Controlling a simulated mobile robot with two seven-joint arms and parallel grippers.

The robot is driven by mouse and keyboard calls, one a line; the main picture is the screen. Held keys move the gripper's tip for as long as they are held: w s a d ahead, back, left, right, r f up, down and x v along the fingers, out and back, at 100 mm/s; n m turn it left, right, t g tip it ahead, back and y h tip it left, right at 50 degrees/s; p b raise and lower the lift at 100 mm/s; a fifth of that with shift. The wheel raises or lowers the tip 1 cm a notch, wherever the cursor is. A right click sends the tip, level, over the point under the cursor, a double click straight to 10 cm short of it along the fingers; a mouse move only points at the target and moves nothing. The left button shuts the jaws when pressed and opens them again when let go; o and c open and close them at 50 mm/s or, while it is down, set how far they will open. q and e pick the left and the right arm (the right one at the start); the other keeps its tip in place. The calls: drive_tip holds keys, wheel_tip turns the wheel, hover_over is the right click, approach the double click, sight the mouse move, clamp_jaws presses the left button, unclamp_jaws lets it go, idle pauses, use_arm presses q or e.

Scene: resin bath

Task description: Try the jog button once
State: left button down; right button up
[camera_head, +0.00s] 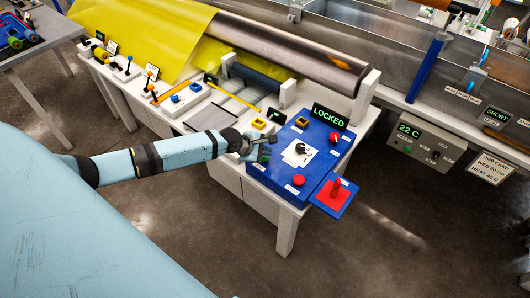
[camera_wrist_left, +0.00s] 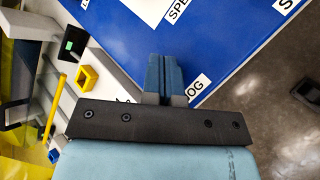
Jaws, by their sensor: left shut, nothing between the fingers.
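The blue control panel (camera_head: 270,177) stands on the bench's front corner, and its surface fills the top of the left wrist view (camera_wrist_left: 130,30). My left gripper (camera_head: 266,143) is over the panel's left edge, shut and empty. In the left wrist view its closed fingers (camera_wrist_left: 162,72) point over the blue surface, beside a partly covered label (camera_wrist_left: 193,88) ending in "OG". The panel's display (camera_head: 330,117) reads LOCKED. My right gripper is not in view.
A yellow block (camera_head: 260,124) and a roller (camera_head: 285,52) with yellow film lie behind.

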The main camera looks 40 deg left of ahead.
use_arm(q)
drive_tip(key=shift+f, duration=0.35)
drive_tip(key=shift+f, duration=0.55)
idle(0.6)
idle(0.3)
drive_tip(key=shift+r+p, duration=0.95)
drive_tip(key=shift+p, duration=0.2)
drive_tip(key=shift+r, duration=0.1)
